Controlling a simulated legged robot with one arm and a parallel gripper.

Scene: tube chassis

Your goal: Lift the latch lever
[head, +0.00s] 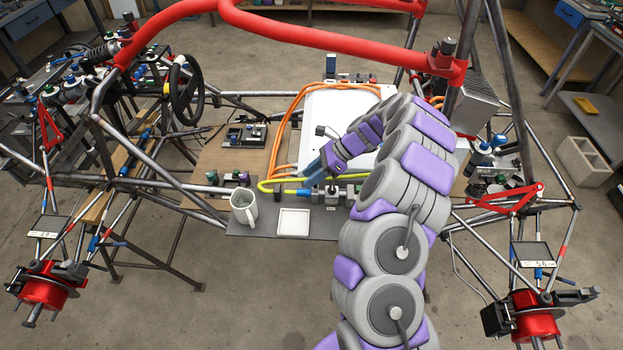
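My arm reaches in from the lower right, and my gripper (316,169) points down and left over the chassis's middle. Its blue tip is small, and I cannot tell whether the fingers are open or shut. Just below it is a row of small metal fittings (332,191) with a green part, at the back edge of a grey shelf (270,228). I cannot pick out the latch lever for certain; it may be among these fittings or hidden by my arm. I cannot tell whether the gripper touches anything.
A white mug (242,209) and a square white tray (293,222) stand on the shelf. Yellow-green (275,182) and orange hoses (273,140) run close by. A white panel (330,110) lies behind. Red (290,32) and grey tubes frame the space.

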